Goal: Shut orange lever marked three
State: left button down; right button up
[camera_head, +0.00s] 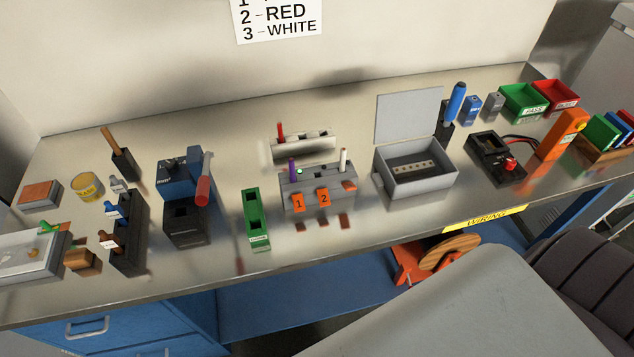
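A grey connector block (318,187) stands on the metal workbench, near the middle of the view. Its orange levers marked 1 (298,202) and 2 (323,197) show their numbered faces toward me. A third orange lever (349,186) sits at the block's right end. It lies at a different angle from the other two, and its number cannot be read. A purple wire (292,168) stands upright at the block's left and a white wire (343,158) at its right. Neither of my grippers is in view.
A grey holder (303,145) with a red wire (281,131) stands behind the block. A green narrow bin (256,219) is to its left, an open grey box (416,176) to its right. The bench strip in front is clear. A wall sign (279,17) reads "2 - RED, 3 - WHITE".

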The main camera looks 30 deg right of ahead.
aim_at(350, 185)
jog(key=z, duration=1.15)
